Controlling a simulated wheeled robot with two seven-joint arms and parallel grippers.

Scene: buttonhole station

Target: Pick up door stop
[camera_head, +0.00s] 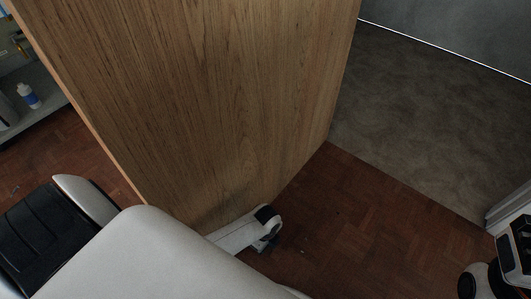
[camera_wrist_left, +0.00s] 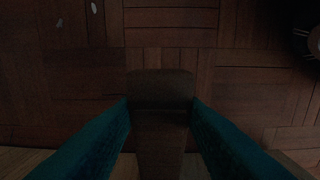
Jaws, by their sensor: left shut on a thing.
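The door stop (camera_wrist_left: 162,88) is a dark brown wedge-like piece in the left wrist view, between the two teal fingers of my left gripper (camera_wrist_left: 161,106). The fingers are shut on its sides. Its near part runs down out of the picture, over a strip of lighter wood. The picture is dark, so I cannot tell whether it touches the floor. In the head view my left arm comes in from the lower left and its white wrist end is low beside the door; the fingers and the door stop are hidden there. My right gripper's fingers are not seen.
A large wooden door panel (camera_head: 215,90) stands close to my left arm. Reddish parquet floor (camera_head: 370,220) is clear to its right, with a grey-brown floor (camera_head: 420,110) beyond. A white bottle with a blue label (camera_head: 29,96) stands on a grey shelf (camera_head: 50,99) at left.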

